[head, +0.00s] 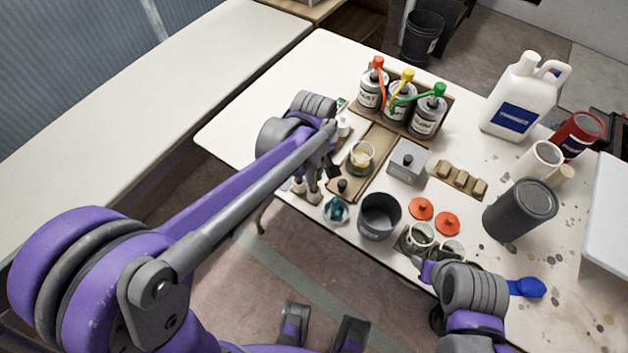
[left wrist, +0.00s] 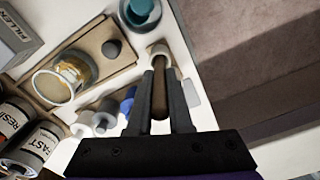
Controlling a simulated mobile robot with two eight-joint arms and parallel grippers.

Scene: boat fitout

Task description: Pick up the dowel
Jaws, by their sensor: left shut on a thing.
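In the head view my left gripper (head: 332,160) is at the table's left front part, and I cannot make out the dowel there. My right gripper (head: 428,270) is low at the table's front edge, partly hidden by its own wrist; its fingers are unclear.
Near the left gripper are a glass jar with amber contents (head: 361,157) on a wooden board, a small teal-filled cup (head: 336,209) and a dark grey pot (head: 379,216). Pump-topped cans (head: 398,100) stand behind. A white jug (head: 519,98) and a dark canister (head: 520,209) stand right.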

